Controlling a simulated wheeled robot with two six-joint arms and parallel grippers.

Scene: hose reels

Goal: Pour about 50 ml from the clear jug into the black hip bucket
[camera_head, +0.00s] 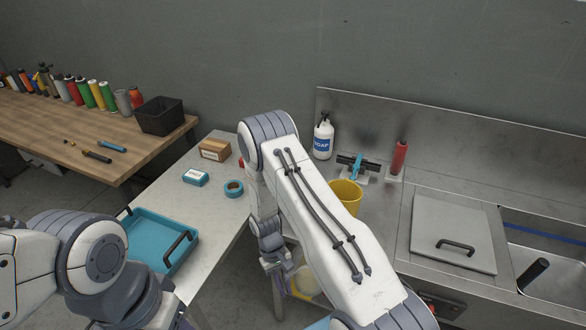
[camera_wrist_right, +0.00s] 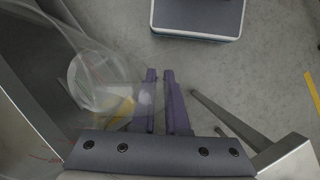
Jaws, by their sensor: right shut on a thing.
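In the right wrist view, the clear jug (camera_wrist_right: 98,78) is at the left of my right gripper (camera_wrist_right: 160,75), whose two purple fingers are close together. The gripper is shut on the jug, but the exact spot of the grip is hard to make out. A yellow-orange patch shows at the jug's lower part. In the head view, my right gripper (camera_head: 274,262) hangs low in front of the bench, and the jug is not clear there. A black open bin (camera_head: 160,118) stands on the wooden table; I cannot tell whether it is the hip bucket. My left gripper is out of view.
A teal tray (camera_head: 150,221), blue tape roll (camera_head: 233,188) and cardboard box (camera_head: 215,149) are on the grey table. A yellow bucket (camera_head: 346,195), soap bottle (camera_head: 323,137) and red cylinder (camera_head: 399,158) stand on the steel counter. A sink (camera_head: 550,262) is at right.

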